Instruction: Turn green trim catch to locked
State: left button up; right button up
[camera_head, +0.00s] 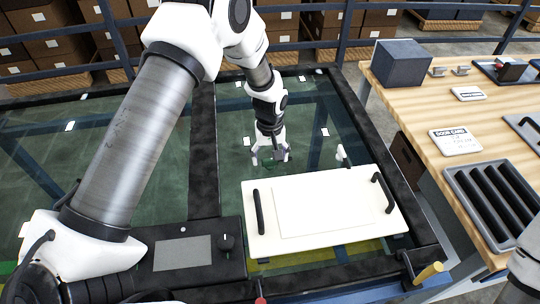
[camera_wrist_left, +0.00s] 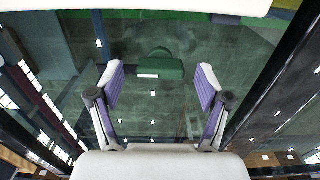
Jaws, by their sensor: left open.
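The green trim catch (camera_wrist_left: 163,68) sits on the dark glass panel (camera_wrist_left: 230,55), with a pale strip on its near edge. In the left wrist view it lies between and beyond the purple-padded fingers of my left gripper (camera_wrist_left: 160,84). The fingers are wide apart and nothing is held. In the head view my left gripper (camera_head: 270,156) points down at the glass behind the white door. My right gripper does not show.
A white door panel (camera_head: 386,222) with black handles lies in front of my left gripper. A small white fitting (camera_head: 343,155) stands behind its right part. A black frame surrounds the glass. A wooden bench (camera_head: 425,96) with a dark box (camera_head: 400,68) and trays is at right.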

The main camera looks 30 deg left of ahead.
pick_arm(q)
jog(key=c, duration=1.2)
jog(key=shift+o, duration=0.2)
jog(key=m+p, duration=0.1)
jog(key=m, duration=0.2)
jog(key=shift+m, duration=0.3)
jog(key=m+p, duration=0.1)
jog(key=m, duration=0.3)
jog(key=shift+m, duration=0.3)
jog(key=m, duration=0.9)
jog(key=shift+m, duration=0.4)
jog(key=shift+s, duration=0.1)
